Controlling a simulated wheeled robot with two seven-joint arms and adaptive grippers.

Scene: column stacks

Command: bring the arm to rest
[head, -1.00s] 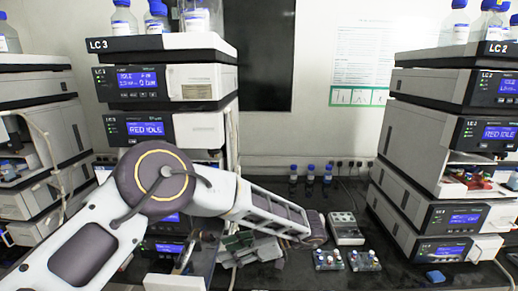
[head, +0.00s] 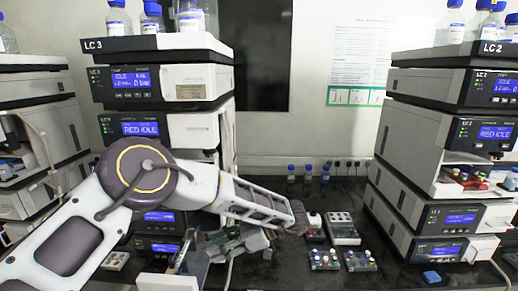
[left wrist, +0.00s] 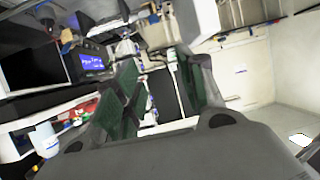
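My left arm (head: 145,178) comes in from the lower left, bends at a dark round joint and reaches across the front of the LC 3 stack (head: 205,92). My left gripper (head: 238,243), with green finger pads, hangs over the dark bench to the right of that stack's lower units. In the left wrist view the two fingers stand apart with a gap between them (left wrist: 158,85), and nothing is held there. My right gripper is in neither view.
The LC 2 stack (head: 435,131) stands at the right, with bottles on top. Two small vial racks (head: 324,260) (head: 360,260), a grey tray (head: 342,228) and capped bottles (head: 308,180) stand between the stacks. A blue item (head: 431,277) lies at the front right.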

